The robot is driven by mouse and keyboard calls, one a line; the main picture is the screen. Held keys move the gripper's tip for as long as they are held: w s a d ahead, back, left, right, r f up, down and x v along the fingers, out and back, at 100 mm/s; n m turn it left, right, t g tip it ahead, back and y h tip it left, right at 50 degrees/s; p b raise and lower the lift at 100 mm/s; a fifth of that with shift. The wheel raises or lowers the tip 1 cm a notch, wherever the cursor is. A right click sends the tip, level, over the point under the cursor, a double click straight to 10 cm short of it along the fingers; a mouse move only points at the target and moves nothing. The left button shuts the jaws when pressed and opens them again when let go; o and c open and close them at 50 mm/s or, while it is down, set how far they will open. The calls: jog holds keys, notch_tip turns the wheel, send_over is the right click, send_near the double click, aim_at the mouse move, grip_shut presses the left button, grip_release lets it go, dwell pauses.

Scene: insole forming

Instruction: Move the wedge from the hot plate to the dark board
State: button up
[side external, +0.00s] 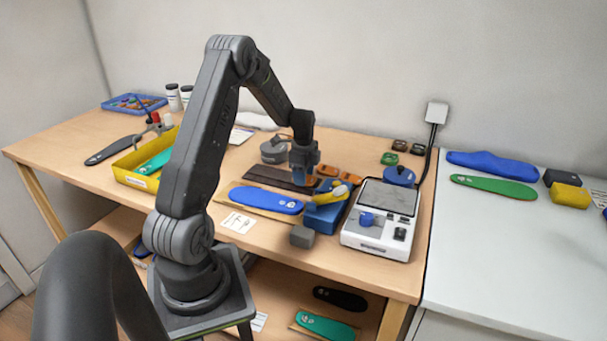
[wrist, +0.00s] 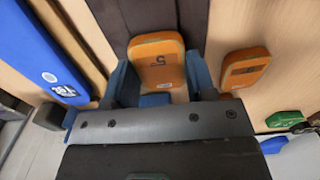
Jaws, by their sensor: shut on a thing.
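An orange wedge (wrist: 158,62) marked 5 sits between the two blue fingers of my gripper (wrist: 163,86) in the wrist view. My gripper is shut on it. In the side view my gripper (side external: 304,182) points down at the right end of the dark board (side external: 262,174), and only a little orange shows beside the fingers. The dark board (wrist: 145,14) lies behind the wedge in the wrist view; I cannot tell whether the wedge touches it. The hot plate (side external: 388,200), white with a grey top, stands to the right, with no orange wedge on it.
Other orange wedges (side external: 350,179) lie right of my gripper; one (wrist: 246,67) shows in the wrist view. A blue block with a yellow piece (side external: 341,193) stands close in front. A blue insole (side external: 265,200) lies front left. A grey device (side external: 275,150) stands behind.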

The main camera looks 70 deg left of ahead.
jog(key=o, duration=0.9)
jog(key=shift+f, duration=0.1)
notch_tip(320, 180, up, 12)
jog(key=w+d+r+n+t, duration=0.1)
jog(key=d+r+n, duration=0.1)
jog(key=d+r, duration=0.6)
jog(key=s+d+r+n+t+y, duration=0.1)
jog(key=s+d+r+n, duration=0.15)
jog(key=d, duration=0.75)
jog(key=s+d+r+n+t, duration=0.15)
jog(key=s+d, duration=0.25)
jog(key=d, duration=0.6)
jog(key=s+d+n, duration=0.1)
jog(key=s+d, duration=0.1)
jog(key=s+d+f+n+t, duration=0.1)
jog(key=s+d, duration=0.2)
jog(key=s+d+n+t+h, duration=0.1)
jog(key=s+d, duration=0.1)
jog(key=s, duration=0.1)
jog(key=shift+s+d+f, duration=0.15)
jog(key=shift+s+f, duration=0.1)
jog(key=shift+f, duration=0.1)
